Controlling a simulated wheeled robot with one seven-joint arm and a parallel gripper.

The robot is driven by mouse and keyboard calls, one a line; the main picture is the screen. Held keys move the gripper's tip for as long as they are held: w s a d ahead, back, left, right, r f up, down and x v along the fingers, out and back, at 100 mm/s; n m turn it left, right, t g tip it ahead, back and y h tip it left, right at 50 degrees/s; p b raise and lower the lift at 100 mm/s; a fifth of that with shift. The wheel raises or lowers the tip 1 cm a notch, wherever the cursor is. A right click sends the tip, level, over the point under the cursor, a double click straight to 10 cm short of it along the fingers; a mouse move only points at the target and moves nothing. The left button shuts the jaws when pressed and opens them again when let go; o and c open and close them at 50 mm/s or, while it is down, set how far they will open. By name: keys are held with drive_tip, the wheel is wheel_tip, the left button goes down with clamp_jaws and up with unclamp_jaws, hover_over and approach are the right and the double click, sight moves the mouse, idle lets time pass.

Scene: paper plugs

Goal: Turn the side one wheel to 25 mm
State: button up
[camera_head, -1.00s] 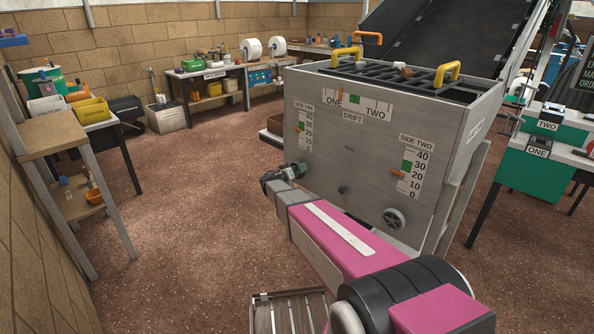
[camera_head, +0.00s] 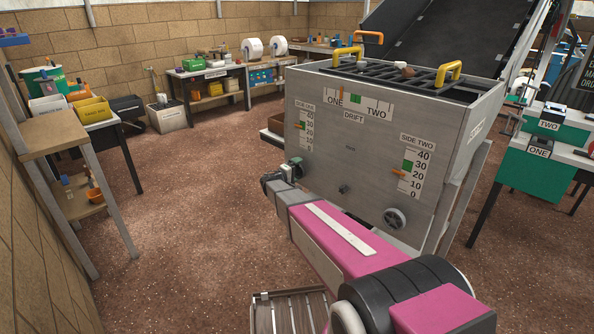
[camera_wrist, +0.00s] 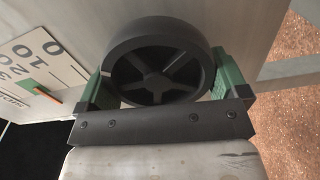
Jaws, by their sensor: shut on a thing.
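The side one wheel (camera_wrist: 160,72) is a dark, spoked handwheel, close up in the wrist view on the grey panel. The green fingers of my gripper (camera_wrist: 160,88) stand on either side of its rim, shut on it. In the head view my gripper (camera_head: 287,172) is at the lower left of the hopper front, and the wheel is largely hidden by it. The side one scale (camera_head: 307,128) is above it, with an orange pointer and a green band, both near the 20 to 30 part. The scale (camera_wrist: 38,62) also shows in the wrist view; I cannot read its exact value.
The grey hopper (camera_head: 375,150) also carries a side two scale (camera_head: 411,170), a side two wheel (camera_head: 395,218) and a drift scale (camera_head: 358,103). A wooden shelf (camera_head: 58,137) stands at left. The floor between is clear.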

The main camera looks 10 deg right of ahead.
drive_tip(key=n, duration=0.6)
drive_tip(key=shift+f+n, duration=0.3)
idle(0.5)
drive_tip(key=o, duration=0.6)
drive_tip(key=shift+v, duration=5.45)
